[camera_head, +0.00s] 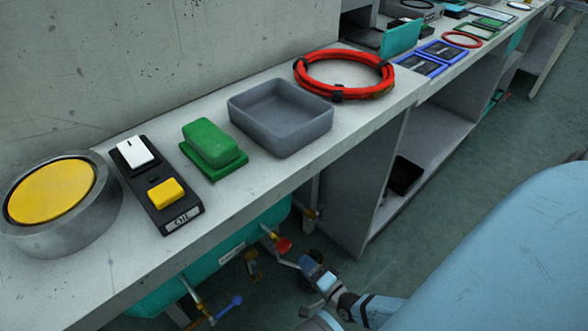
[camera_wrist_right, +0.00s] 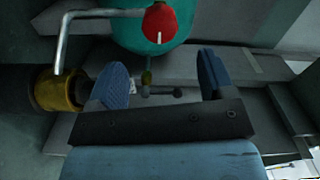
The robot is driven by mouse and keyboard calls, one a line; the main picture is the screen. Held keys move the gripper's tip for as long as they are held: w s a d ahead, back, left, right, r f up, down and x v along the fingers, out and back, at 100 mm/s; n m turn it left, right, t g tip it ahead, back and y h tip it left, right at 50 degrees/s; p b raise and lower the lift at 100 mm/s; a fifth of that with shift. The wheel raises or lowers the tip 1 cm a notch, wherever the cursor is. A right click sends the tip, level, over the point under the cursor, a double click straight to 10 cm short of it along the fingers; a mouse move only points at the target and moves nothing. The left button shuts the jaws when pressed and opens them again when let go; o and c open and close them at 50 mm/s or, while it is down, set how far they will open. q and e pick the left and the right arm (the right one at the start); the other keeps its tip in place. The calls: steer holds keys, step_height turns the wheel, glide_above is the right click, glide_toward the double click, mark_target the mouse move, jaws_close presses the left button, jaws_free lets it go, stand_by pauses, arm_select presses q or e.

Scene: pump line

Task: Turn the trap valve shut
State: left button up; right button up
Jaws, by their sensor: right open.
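Under the bench hangs a teal tank (camera_head: 225,250) with small valves. One valve has a red handle (camera_head: 283,245), which also shows at the top of the right wrist view (camera_wrist_right: 160,22), with a white mark on it. Another has a blue handle (camera_head: 229,306), farther left. I cannot tell for sure which is the trap valve. A bent metal pipe (camera_wrist_right: 62,45) runs by the red handle to a brass fitting (camera_wrist_right: 60,90). My right gripper (camera_head: 308,286) is low, below and right of the red handle. Its fingers (camera_wrist_right: 162,82) are apart with nothing gripped. My left gripper is out of view.
The bench (camera_head: 120,282) overhangs the valves. On it are a yellow-topped round unit (camera_head: 50,192), a switch box (camera_head: 158,185), a green block (camera_head: 212,145), a grey tray (camera_head: 280,120) and a red hose coil (camera_head: 345,62). A shelf panel (camera_head: 350,205) stands to the right.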

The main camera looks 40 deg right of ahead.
steer(key=shift+s+d, duration=0.15)
steer(key=shift+s, duration=1.25)
